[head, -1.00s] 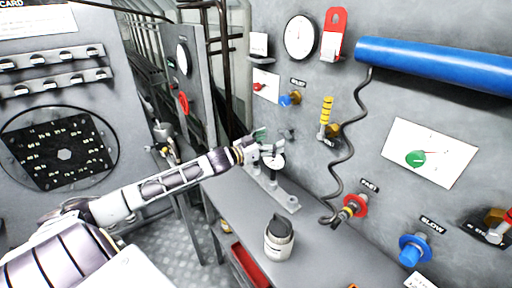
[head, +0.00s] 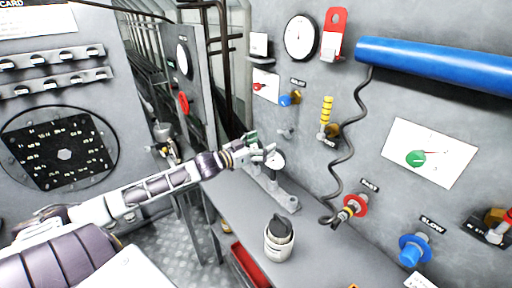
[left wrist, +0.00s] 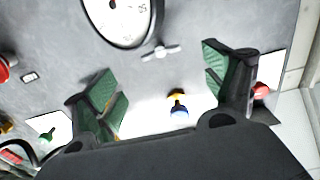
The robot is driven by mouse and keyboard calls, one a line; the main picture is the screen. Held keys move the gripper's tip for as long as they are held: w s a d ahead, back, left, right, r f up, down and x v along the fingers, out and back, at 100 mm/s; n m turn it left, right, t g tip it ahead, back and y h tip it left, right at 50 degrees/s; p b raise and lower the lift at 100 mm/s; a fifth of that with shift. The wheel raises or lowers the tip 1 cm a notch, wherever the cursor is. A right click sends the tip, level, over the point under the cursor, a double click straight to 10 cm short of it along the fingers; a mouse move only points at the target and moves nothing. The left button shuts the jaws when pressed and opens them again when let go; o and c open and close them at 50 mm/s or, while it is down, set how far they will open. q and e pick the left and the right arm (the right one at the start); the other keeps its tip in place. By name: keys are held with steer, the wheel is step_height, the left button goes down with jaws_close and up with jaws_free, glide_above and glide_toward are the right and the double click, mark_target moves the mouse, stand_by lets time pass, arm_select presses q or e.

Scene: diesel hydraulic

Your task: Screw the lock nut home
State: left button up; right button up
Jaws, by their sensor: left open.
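A small grey winged fitting, which looks like the lock nut (head: 286,133), is on the grey wall panel below a blue and brass knob. It also shows in the left wrist view (left wrist: 160,51), above and between the fingers. My left gripper (head: 262,146) is open and empty, over the back of the bench, left of the fitting and apart from it. In the left wrist view its green-padded fingers (left wrist: 165,88) are spread wide. My right gripper is out of view.
The blue and brass knob (head: 290,99) is above the fitting. A white jar with a dark lid (head: 279,240) stands on the bench (head: 235,205). A coiled cable (head: 343,150) hangs at the right.

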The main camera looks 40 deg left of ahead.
arm_select(q)
steer(key=shift+v, duration=1.15)
steer(key=shift+s, duration=0.1)
